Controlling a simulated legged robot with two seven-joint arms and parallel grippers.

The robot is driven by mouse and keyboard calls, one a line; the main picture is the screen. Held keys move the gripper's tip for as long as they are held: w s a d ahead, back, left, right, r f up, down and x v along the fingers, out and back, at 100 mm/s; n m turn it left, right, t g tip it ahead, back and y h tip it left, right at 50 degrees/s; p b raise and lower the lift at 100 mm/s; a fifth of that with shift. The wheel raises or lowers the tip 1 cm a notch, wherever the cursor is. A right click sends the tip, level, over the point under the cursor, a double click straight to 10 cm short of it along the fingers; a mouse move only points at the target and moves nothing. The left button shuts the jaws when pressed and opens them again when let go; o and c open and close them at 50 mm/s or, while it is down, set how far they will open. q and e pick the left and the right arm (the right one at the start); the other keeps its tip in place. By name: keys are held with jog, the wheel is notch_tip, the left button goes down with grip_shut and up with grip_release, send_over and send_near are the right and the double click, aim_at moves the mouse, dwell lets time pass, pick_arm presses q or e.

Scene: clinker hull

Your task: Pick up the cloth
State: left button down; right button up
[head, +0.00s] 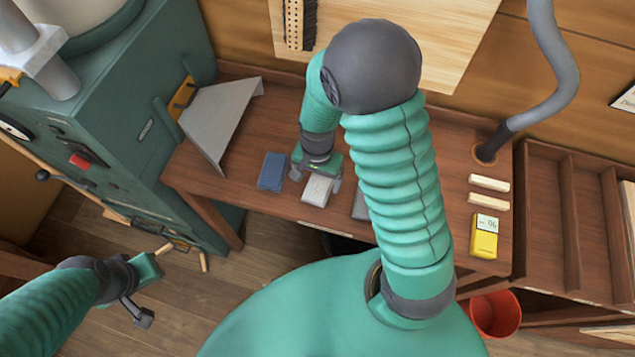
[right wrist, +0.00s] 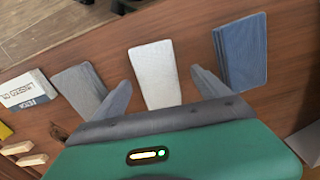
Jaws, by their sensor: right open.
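Three flat, cloth-like pieces lie in a row on the brown bench (head: 230,170): a blue layered one (head: 272,171), a white one (head: 317,190) and a grey one (head: 360,206), partly hidden by my right arm. I cannot tell for sure which is the cloth. My right gripper (head: 316,181) is open over the white piece. In the right wrist view the white piece (right wrist: 155,75) lies between the fingers with a gap on both sides, the blue one (right wrist: 241,52) to the right, the grey one (right wrist: 80,90) to the left. My left gripper (head: 155,285) is open and empty, off the bench.
A sloping grey metal sheet (head: 220,115) stands at the bench's left, by a green machine (head: 130,140). On the right lie two pale wooden blocks (head: 489,183) and a yellow box (head: 484,238). A grey hose (head: 555,70) enters the bench. A red bucket (head: 496,313) stands below.

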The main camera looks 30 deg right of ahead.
aim_at(318, 184)
jog(key=shift+s+d+f, duration=0.15)
jog(key=shift+s+f, duration=0.25)
jog(key=shift+f, duration=0.05)
jog(key=shift+w+f, duration=0.1)
jog(key=shift+w, duration=0.05)
jog(key=shift+c, duration=0.4)
jog(key=shift+w, duration=0.2)
jog(key=c, duration=0.5)
jog(key=shift+s, duration=0.2)
jog(key=c, duration=0.7)
jog(key=shift+w, duration=0.1)
jog(key=shift+c, duration=0.9)
notch_tip(318, 184, up, 10)
jog(key=shift+p, duration=0.4)
